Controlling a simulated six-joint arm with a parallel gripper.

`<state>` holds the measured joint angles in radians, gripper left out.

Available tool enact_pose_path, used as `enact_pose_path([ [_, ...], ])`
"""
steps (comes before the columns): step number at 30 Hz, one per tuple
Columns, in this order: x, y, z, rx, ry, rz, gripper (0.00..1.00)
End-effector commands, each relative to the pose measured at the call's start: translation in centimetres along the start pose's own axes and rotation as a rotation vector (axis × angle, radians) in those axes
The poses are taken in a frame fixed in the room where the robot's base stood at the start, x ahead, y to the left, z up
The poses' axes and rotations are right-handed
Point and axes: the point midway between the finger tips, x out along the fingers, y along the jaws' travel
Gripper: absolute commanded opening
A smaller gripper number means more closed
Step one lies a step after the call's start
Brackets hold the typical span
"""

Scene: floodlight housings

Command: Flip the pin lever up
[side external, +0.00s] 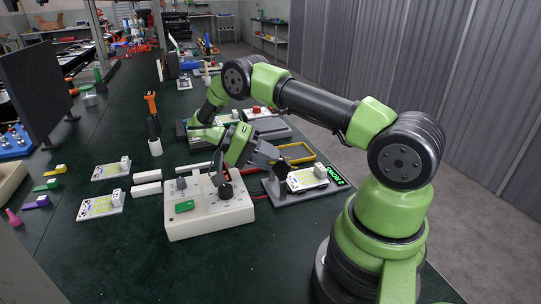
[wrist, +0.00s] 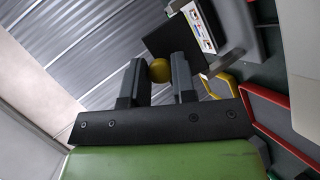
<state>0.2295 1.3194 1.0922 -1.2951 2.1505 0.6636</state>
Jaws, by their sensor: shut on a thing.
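My gripper (wrist: 160,72) has its two grey fingers closed on a round yellow knob (wrist: 160,70) in the wrist view. The knob appears to be the end of the pin lever; its shaft is hidden. In the side view my gripper (side external: 278,162) reaches sideways to the left edge of a dark test fixture (side external: 290,194), and the knob cannot be made out there. A dark plate (wrist: 172,38) is just beyond the fingers in the wrist view. A white board with yellow parts (side external: 307,179) lies on the fixture.
A white control box with black knobs (side external: 205,222) stands just left of the fixture, below my wrist. A yellow-rimmed tray (side external: 298,151) lies behind. White boards (side external: 101,206) and bars lie farther left. A green-lit display (side external: 335,175) is on the fixture's right.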

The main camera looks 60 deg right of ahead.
Motion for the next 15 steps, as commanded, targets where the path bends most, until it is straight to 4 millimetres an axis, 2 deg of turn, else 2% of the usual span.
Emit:
enact_pose_path([
  [15,-0.06,-0.22,0.17,0.012,0.017,0.042,0.01],
])
